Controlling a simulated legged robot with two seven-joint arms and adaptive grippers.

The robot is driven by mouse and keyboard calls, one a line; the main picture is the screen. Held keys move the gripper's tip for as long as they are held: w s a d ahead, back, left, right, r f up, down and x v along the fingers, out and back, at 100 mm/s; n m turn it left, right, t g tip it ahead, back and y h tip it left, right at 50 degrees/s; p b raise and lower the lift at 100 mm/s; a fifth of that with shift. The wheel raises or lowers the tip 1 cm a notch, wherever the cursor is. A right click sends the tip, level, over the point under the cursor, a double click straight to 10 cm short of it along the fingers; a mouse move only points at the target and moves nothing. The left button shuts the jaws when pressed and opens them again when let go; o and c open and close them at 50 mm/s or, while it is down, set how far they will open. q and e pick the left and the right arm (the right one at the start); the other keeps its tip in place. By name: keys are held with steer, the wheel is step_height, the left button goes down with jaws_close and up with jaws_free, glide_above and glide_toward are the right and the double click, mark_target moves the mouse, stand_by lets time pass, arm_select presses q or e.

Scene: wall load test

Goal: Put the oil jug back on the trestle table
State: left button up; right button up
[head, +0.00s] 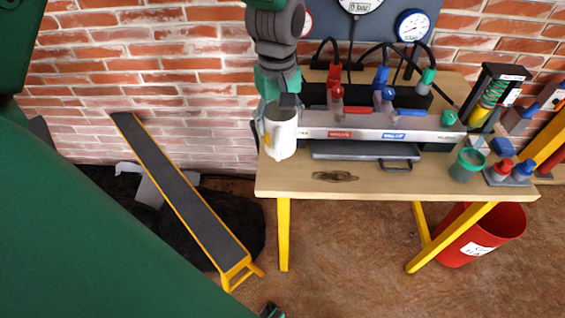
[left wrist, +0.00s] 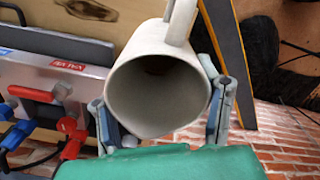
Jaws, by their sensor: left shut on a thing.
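The oil jug (head: 281,140) is a pale, white vessel at the left end of the wooden trestle table (head: 385,183). My left gripper (head: 281,105) comes down from above and is shut on the jug. In the left wrist view, the jug (left wrist: 158,95) shows its round open mouth and a handle at the top, with a finger of my gripper on each side. I cannot tell whether its base touches the tabletop. A small dark and green tip at the head view's bottom edge may be my right gripper (head: 270,311); its fingers are not clear.
A grey manifold (head: 375,122) with red and blue valves and hoses stands along the table's back. A green cup (head: 467,165) stands right. The front middle is mostly clear.

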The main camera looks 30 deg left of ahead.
arm_select(q)
steer(key=f, duration=0.4)
steer(key=a+f, duration=0.1)
steer(key=shift+w+f+b, duration=0.15)
steer(key=shift+f+b, duration=0.25)
steer(key=shift+d+f, duration=0.25)
steer(key=shift+f, duration=0.75)
steer(key=shift+d+f, duration=0.2)
steer(key=shift+f, duration=0.85)
steer(key=shift+a, duration=0.3)
steer(key=o, duration=1.3)
steer(key=shift+f, duration=0.1)
steer(key=shift+c, duration=0.2)
arm_select(e)
steer(key=shift+a+f, duration=0.3)
steer(key=shift+f, duration=0.25)
arm_select(q)
steer(key=shift+d, duration=0.1)
steer(key=shift+r, duration=0.25)
step_height(320, 180, up, 12)
steer(key=shift+w+f+p, duration=0.1)
steer(key=shift+p, duration=0.45)
arm_select(e)
steer(key=shift+d+r, duration=0.1)
steer(key=shift+r, duration=0.65)
